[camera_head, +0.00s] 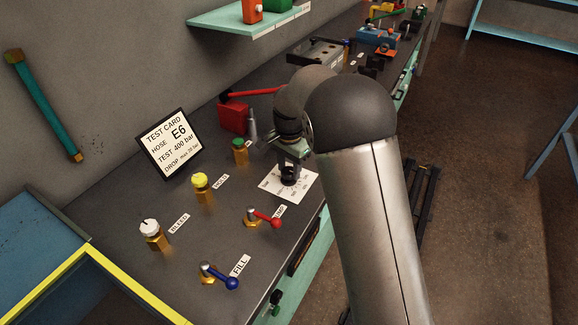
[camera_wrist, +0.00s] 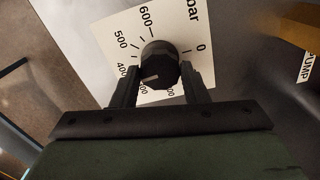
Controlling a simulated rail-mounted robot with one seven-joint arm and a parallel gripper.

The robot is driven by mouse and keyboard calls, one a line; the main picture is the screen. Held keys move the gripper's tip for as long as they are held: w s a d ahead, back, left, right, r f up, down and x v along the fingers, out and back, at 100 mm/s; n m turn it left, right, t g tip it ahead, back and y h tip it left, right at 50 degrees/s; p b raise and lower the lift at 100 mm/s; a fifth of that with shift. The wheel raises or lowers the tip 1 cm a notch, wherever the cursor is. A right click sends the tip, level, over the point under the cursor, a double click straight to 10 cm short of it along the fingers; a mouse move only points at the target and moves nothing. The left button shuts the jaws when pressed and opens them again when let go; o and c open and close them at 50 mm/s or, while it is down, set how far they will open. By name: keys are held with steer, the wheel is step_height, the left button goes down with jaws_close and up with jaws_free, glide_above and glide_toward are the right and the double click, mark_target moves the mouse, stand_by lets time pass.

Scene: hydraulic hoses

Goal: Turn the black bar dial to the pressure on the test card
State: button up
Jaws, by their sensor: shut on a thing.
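The black bar dial (camera_head: 289,175) stands on a white scale plate (camera_head: 301,187) marked in bar. In the wrist view the dial knob (camera_wrist: 161,57) sits between the two fingers of my gripper (camera_wrist: 160,70), which is shut on it. A pale pointer line on the knob points to the lower left, roughly toward the 300 to 400 side; the exact reading is unclear because the fingers cover part of the scale. The numbers 0, 400, 500 and 600 show around it. The test card (camera_head: 168,143) reads hose E6, test 400 bar, drop max 20 bar.
Left of the dial stand a red-handled valve (camera_head: 264,217), a blue-handled FILL valve (camera_head: 218,276), a yellow-capped fitting (camera_head: 201,186), a white-capped fitting (camera_head: 152,233) and a green-capped fitting (camera_head: 240,151). A red pump block (camera_head: 233,117) with a long red lever is behind.

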mark_target(289, 170)
steer(key=shift+w+r+m, duration=0.1)
steer(key=shift+m, duration=0.2)
stand_by(0.4)
steer(key=o, duration=1)
steer(key=shift+c, duration=0.2)
steer(key=shift+r, duration=0.1)
step_height(289, 170, up, 17)
steer(key=shift+r, duration=0.1)
